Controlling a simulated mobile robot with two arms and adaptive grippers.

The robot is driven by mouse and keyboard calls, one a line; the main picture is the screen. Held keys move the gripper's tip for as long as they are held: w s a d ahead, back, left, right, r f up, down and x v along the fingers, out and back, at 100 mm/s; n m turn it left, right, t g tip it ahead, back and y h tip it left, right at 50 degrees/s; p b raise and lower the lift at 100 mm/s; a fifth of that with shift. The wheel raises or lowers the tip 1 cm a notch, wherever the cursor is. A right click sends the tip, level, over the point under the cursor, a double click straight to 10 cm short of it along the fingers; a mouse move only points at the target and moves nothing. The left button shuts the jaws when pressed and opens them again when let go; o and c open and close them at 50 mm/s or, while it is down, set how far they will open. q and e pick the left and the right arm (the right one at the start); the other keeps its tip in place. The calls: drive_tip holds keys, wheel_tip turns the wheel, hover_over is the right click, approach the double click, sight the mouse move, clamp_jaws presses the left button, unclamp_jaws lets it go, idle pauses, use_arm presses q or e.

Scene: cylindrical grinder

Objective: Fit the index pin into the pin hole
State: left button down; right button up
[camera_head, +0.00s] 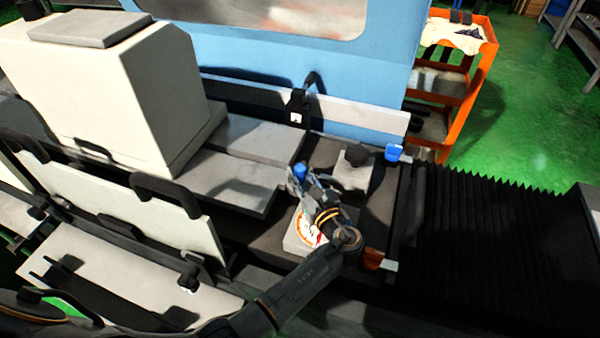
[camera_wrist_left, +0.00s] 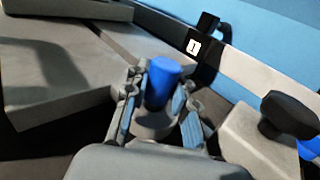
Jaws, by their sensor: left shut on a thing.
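The index pin shows as a blue cylinder (camera_wrist_left: 163,82) with a grey round part below it in the left wrist view; its blue top (camera_head: 300,171) also shows in the head view. My left gripper (camera_head: 300,184) is shut on it, with the two fingers on either side of the pin in the left wrist view (camera_wrist_left: 158,112). The pin stands roughly upright in the grip. Its lower end is hidden by the gripper, and I cannot tell whether it touches anything. I cannot make out the pin hole. My right gripper is not in view.
A pale block with a black knob (camera_head: 356,170) stands just right of the gripper. A blue piece (camera_head: 394,152) and an orange piece (camera_head: 373,258) sit on the right rail. Black bellows (camera_head: 490,235) lie further right. A large pale housing (camera_head: 110,90) stands left.

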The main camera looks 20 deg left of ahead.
use_arm(q)
drive_tip(key=shift+f, duration=0.1)
drive_tip(key=c, duration=1.2)
unclamp_jaws()
drive_tip(key=shift+o, duration=0.9)
drive_tip(key=shift+s, duration=0.1)
wheel_tip(320, 180, up, 10)
drive_tip(key=shift+r, duration=0.15)
